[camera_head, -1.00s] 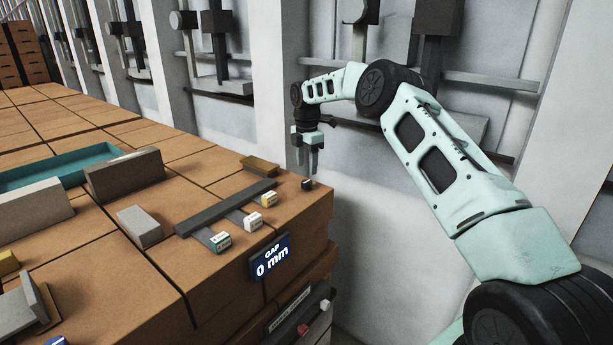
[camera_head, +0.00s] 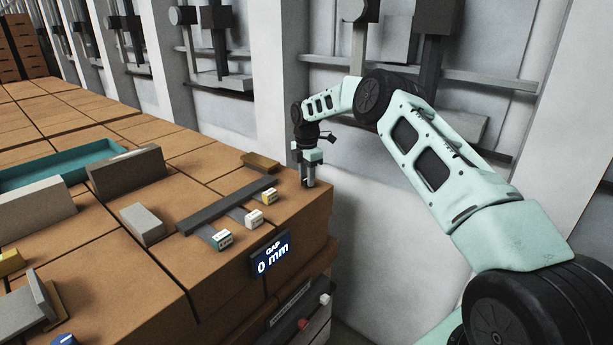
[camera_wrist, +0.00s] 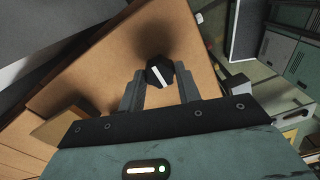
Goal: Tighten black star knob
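The black knob (camera_wrist: 159,72) with a white stripe shows in the wrist view on the brown block top, near the block's corner. My gripper (camera_wrist: 160,76) is open, with its two grey fingers on either side of the knob and a narrow gap at each side. In the head view my gripper (camera_head: 308,184) points straight down at the far right corner of the block, and its fingers hide the knob. Whether the fingertips touch the block top is hard to tell.
A dark grey bar (camera_head: 228,206) with small labelled blocks lies left of my gripper. A display (camera_head: 271,257) on the block's front reads "GAP 0 mm". A tan wedge (camera_head: 261,161) sits behind the bar. A teal tray (camera_head: 60,166) is further left.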

